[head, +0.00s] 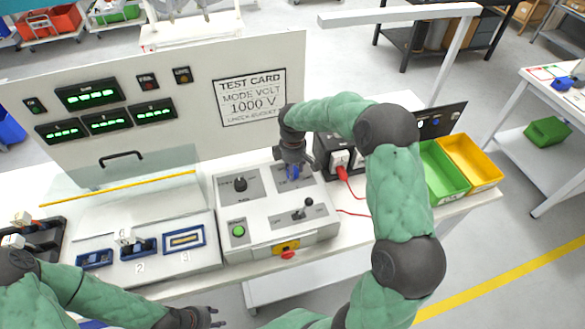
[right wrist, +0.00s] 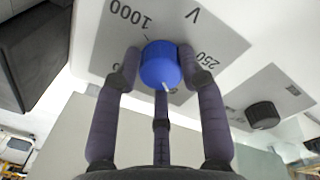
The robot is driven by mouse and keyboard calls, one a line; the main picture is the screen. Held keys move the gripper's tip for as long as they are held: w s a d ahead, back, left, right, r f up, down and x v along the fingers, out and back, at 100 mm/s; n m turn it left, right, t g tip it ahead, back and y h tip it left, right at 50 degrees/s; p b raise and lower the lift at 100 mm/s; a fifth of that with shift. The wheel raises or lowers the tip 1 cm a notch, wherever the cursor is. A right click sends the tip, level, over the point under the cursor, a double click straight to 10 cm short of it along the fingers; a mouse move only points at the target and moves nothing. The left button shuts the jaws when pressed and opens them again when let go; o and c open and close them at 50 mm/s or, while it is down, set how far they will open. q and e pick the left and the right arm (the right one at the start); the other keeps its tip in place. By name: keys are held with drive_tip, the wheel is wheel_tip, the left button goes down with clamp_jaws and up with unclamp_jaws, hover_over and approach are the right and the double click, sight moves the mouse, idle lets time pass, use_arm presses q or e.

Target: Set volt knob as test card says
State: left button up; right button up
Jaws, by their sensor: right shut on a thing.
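The test card (head: 250,97) on the upright panel reads "MODE VOLT 1000 V"; its bottom line is too small to read surely. The blue volt knob (right wrist: 160,64) sits on a grey plate (right wrist: 215,45) marked V, with 1000 and 250 legible. Its white mark shows on the knob's edge at the bottom of the right wrist view, away from the 1000 label. My right gripper (head: 292,168) comes down over the knob, its fingers (right wrist: 160,75) shut around it; it mostly hides the knob in the head view. My left gripper (head: 215,317) is empty, low in the head view, with its fingers apart.
The control box (head: 224,207) also carries a black knob (head: 240,184), a green button (head: 238,231), a lever (head: 299,213) and a red stop button (head: 287,254). A black socket box (head: 325,147) with red cables stands close right. Green (head: 432,176) and yellow (head: 492,181) bins lie further right.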

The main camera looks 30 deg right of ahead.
drive_tip(key=m, duration=0.4)
drive_tip(key=shift+s+d+m, duration=0.1)
drive_tip(key=shift+s+m, duration=0.05)
drive_tip(key=shift+m, duration=0.25)
drive_tip(key=m, duration=0.3)
drive_tip(key=shift+f+m+b, duration=0.1)
drive_tip(key=shift+m+b, duration=0.2)
drive_tip(key=shift+b, duration=0.05)
drive_tip(key=m, duration=0.4)
drive_tip(key=shift+a+m+g, duration=0.2)
drive_tip(key=shift+m+g, duration=0.1)
drive_tip(key=m+b, duration=0.1)
drive_tip(key=m, duration=0.3)
drive_tip(key=shift+a+f, duration=0.1)
drive_tip(key=m, duration=0.4)
drive_tip(key=shift+a, duration=0.1)
drive_tip(key=m, duration=0.4)
drive_tip(key=shift+m, duration=0.3)
drive_tip(key=m, duration=0.4)
drive_tip(key=shift+b, duration=0.35)
drive_tip(key=shift+w+m+y, duration=0.2)
drive_tip(key=shift+m+y, duration=0.1)
drive_tip(key=shift+m, duration=1.8)
